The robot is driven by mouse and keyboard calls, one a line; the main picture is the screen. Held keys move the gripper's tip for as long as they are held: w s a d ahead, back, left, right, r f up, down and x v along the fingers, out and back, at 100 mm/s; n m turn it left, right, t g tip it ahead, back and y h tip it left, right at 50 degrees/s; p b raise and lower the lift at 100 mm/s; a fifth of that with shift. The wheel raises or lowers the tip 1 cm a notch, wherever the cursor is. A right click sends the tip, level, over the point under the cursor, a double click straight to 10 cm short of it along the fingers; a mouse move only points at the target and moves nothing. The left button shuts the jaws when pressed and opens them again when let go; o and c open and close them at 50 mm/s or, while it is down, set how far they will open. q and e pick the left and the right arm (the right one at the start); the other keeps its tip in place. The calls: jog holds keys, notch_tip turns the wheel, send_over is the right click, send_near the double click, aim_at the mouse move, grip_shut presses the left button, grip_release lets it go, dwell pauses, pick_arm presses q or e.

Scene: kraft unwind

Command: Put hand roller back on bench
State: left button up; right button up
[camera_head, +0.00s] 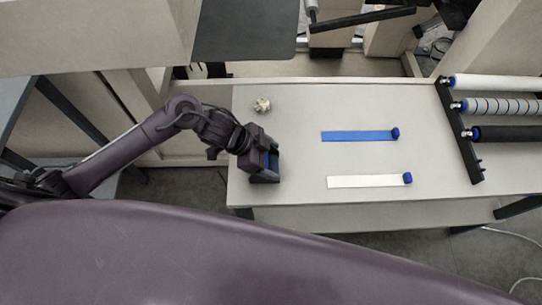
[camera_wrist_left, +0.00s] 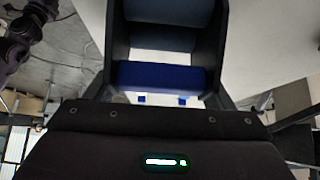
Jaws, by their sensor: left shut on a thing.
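My left gripper (camera_head: 265,176) is low over the left end of the pale bench (camera_head: 300,200). It is shut on the hand roller, whose blue part (camera_head: 271,160) shows between the fingers. In the left wrist view, a dark blue bar of the hand roller (camera_wrist_left: 160,77) lies across the gap between the fingers (camera_wrist_left: 166,50), with a grey-blue rounded part beyond it. The fingers hide much of the roller. I cannot tell whether it touches the bench top. My right gripper is not in view.
A blue strip (camera_head: 358,136) and a white strip (camera_head: 365,181), each with a blue end piece, lie mid-bench. A small crumpled beige thing (camera_head: 262,105) lies behind my gripper. A rack (camera_head: 460,135) with several rolls stands at right. Bare bench lies between gripper and strips.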

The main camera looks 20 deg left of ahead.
pick_arm(q)
jog(key=shift+f, duration=0.1)
jog(key=shift+f, duration=0.15)
jog(key=shift+s+f+b, duration=0.2)
jog(key=shift+f+b, duration=0.1)
jog(key=shift+f, duration=0.2)
jog(key=shift+c, duration=0.6)
jog(key=o, duration=1.1)
jog(key=shift+s+f, duration=0.1)
jog(key=shift+c, duration=0.2)
jog(key=o, duration=0.3)
jog(key=shift+w, duration=0.25)
jog(key=shift+o, duration=0.2)
jog(key=shift+r+p, duration=0.3)
jog(key=shift+r, duration=0.4)
jog(key=b+v, duration=0.1)
jog(key=v, duration=1.1)
jog(key=shift+r, duration=0.2)
